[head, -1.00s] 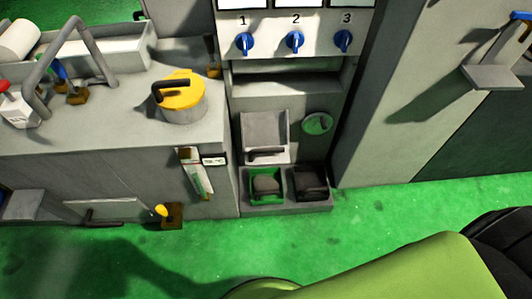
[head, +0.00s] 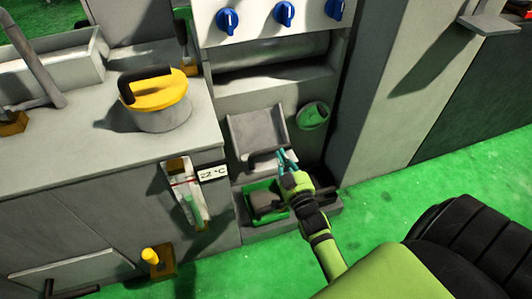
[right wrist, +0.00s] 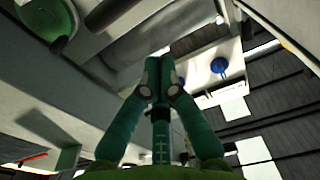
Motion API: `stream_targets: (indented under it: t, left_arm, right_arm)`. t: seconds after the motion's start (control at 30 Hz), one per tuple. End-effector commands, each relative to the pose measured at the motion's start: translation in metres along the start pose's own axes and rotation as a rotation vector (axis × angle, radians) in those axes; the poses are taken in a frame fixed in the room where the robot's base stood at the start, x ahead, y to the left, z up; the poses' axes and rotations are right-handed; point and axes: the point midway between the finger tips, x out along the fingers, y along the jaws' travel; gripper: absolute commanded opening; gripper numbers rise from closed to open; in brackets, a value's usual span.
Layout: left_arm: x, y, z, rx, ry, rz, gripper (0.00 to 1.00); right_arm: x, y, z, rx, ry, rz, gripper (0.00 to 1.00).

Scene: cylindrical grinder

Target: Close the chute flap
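The chute flap (head: 257,132) is a grey tilted plate with raised side edges, low on the machine front below the blue knobs. Its dark bar handle (head: 262,161) runs along its lower edge. My right gripper (head: 287,160) is at the right end of this handle in the head view, overlapping it; I cannot tell whether they touch. In the right wrist view its two teal fingers (right wrist: 159,62) meet at the tips, with nothing visible between them. The flap is not clearly seen there. My left gripper is not in view.
Below the flap stand a green tray (head: 248,187) with a grey lump and a dark tray partly hidden by my right gripper. A round green part (head: 313,115) sticks out right of the flap. A yellow-lidded pot (head: 157,100) stands on the left counter.

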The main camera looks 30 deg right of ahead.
Motion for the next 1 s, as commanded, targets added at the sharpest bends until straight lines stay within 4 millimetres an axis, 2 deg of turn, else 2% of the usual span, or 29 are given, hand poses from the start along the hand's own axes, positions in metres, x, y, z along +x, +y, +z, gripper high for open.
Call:
stream_targets:
  t: [0.27,0.5,0.53,0.6,0.7,1.0]
  left_arm:
    - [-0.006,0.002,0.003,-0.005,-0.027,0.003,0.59]
    - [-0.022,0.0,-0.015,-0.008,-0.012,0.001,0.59]
    - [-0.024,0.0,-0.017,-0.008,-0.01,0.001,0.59]
    - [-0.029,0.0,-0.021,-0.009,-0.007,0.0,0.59]
    - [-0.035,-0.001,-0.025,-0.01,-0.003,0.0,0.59]
    - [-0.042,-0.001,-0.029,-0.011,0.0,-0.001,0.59]
  right_arm:
    - [0.047,0.0,-0.001,-0.001,0.003,-0.001,0.0]
    - [0.098,-0.001,0.001,0.0,0.001,-0.002,0.0]
    - [0.099,-0.001,0.004,0.0,-0.004,-0.001,0.0]
    - [0.086,-0.001,0.017,0.001,-0.009,-0.001,0.0]
    - [0.079,-0.001,0.025,0.001,-0.006,-0.001,0.0]
    - [0.071,-0.001,0.031,0.0,-0.004,-0.002,0.0]
